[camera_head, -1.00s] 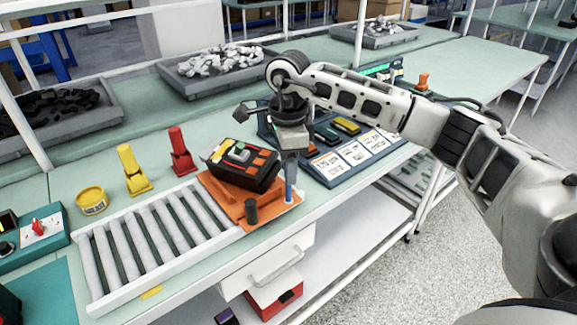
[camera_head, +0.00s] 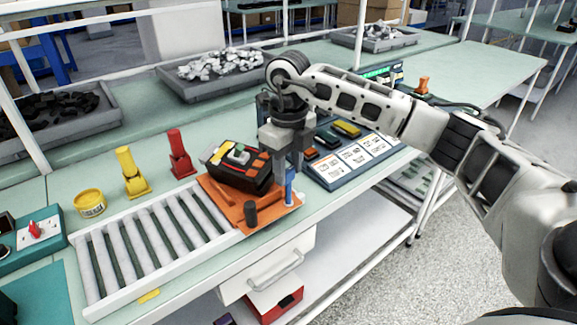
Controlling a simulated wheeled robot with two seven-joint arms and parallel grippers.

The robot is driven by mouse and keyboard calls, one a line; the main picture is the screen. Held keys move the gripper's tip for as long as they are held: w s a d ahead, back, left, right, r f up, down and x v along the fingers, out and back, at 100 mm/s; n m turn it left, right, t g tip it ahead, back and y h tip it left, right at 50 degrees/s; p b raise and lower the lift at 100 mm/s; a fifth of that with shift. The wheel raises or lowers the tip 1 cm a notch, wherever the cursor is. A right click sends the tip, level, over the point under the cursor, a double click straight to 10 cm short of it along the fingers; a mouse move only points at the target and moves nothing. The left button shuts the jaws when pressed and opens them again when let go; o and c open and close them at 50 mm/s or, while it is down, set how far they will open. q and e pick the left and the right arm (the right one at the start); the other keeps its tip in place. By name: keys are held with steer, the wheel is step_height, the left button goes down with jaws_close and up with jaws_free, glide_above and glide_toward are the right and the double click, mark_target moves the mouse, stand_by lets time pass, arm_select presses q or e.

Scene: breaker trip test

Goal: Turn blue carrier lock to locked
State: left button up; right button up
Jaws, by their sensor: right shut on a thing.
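The orange carrier (camera_head: 225,202) sits at the right end of the roller conveyor, with a black breaker unit (camera_head: 237,167) on it. The blue carrier lock (camera_head: 289,188) is a small upright blue piece at the carrier's right corner. My right gripper (camera_head: 288,171) points down over that corner and is shut on the blue carrier lock. Its fingers hide the upper part of the lock, so I cannot tell the exact lock angle. A dark round knob (camera_head: 250,213) stands on the carrier's front edge. My left gripper is not in view.
The roller conveyor (camera_head: 150,246) runs to the left. A panel with white labels (camera_head: 358,158) lies right of my gripper. Grey parts trays line the back.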

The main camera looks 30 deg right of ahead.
steer(key=shift+m, duration=1.1)
steer(key=o, duration=1)
step_height(320, 180, up, 7)
steer(key=shift+f+b, duration=0.1)
steer(key=shift+b, duration=0.4)
step_height(320, 180, up, 9)
steer(key=shift+r+p, duration=0.1)
steer(key=shift+p, duration=0.8)
